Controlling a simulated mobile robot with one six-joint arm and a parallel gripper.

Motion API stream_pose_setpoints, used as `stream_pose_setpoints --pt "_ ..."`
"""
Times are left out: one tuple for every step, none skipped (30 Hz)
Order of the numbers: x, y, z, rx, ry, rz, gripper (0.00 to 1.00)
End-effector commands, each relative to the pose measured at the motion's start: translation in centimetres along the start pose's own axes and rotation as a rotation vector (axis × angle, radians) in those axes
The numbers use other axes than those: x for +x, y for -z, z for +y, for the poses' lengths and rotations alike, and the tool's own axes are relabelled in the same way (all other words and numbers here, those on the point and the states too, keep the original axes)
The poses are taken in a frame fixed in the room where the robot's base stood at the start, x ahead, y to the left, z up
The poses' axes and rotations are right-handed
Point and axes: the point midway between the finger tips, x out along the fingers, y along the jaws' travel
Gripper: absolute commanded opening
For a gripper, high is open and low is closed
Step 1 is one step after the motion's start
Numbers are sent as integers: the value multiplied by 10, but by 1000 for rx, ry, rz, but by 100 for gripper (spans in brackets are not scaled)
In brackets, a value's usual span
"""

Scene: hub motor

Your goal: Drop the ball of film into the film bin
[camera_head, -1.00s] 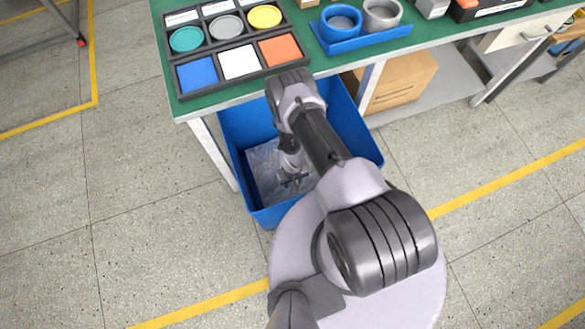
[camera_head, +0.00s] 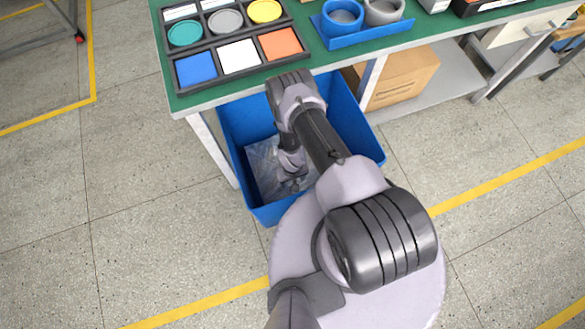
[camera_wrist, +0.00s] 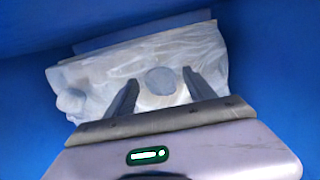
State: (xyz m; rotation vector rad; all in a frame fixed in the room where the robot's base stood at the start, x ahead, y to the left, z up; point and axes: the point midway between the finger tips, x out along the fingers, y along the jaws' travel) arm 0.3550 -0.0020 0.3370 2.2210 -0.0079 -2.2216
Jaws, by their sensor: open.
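The blue film bin (camera_head: 358,135) stands on the floor at the table's front edge; its walls (camera_wrist: 270,60) fill the wrist view's surroundings. My gripper (camera_head: 292,184) points down over the bin's inside in the head view. In the wrist view its two fingers (camera_wrist: 160,79) are spread apart, with nothing pinched between them. A round grey-blue ball (camera_wrist: 160,82), seemingly the ball of film, shows between and below the fingertips, over crumpled clear film (camera_wrist: 110,72) in the bin. A paler rounded lump (camera_wrist: 71,100) lies at the left. In the head view my arm hides the ball.
The green-topped table (camera_head: 300,62) overhangs the bin's far side. It carries a black tray of coloured pieces (camera_head: 272,62) and a blue holder with cups (camera_head: 365,37). A cardboard box (camera_head: 403,75) sits on the shelf below. The floor left of the bin is clear.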

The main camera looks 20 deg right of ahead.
Motion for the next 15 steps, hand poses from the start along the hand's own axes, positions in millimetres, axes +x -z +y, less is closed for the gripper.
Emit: stream_pose_setpoints --pt "-19 1 0 0 0 1 63" --pt "-29 1 0 0 0 1 63" --pt "-42 1 0 0 0 1 63" --pt "-51 1 0 -1 0 2 63" --pt "-60 1 0 -1 0 1 63" --pt "-71 1 0 -1 0 2 63" --pt "-78 1 0 -1 0 1 63" --pt "-85 1 0 0 0 1 63" --pt "-94 0 0 0 0 0 63" --pt "-98 0 0 0 0 1 63" --pt "-103 1 0 0 0 1 63" --pt "-107 0 0 0 0 1 63" --pt "-110 0 0 0 0 1 63" --pt "-111 0 0 0 0 1 63" --pt "-112 0 0 0 0 1 63"
